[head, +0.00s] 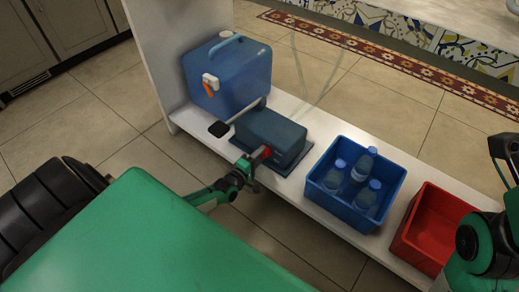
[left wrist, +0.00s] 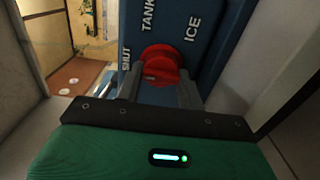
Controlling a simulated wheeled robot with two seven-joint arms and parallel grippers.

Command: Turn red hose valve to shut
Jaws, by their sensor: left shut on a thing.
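The red valve knob (left wrist: 160,62) sits on the dark blue face of the valve box, between my left gripper's two grey fingers. Its turned position is hard to read. The labels SHUT (left wrist: 126,53), TANK (left wrist: 147,15) and ICE (left wrist: 192,28) run around it from left to upper right. In the head view the red knob (head: 266,152) shows at the near side of the blue valve box (head: 272,132). My left gripper (head: 253,161) is shut on it. My right arm shows at the right edge, but its gripper fingers are not visible.
On the white shelf (head: 311,222) stand a blue canister (head: 240,75) with an orange-marked tap, a blue crate (head: 334,206) holding bottles, and a red crate (head: 436,228). A black-ended lever (head: 219,129) sticks out beside the valve box. Tiled floor lies in front.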

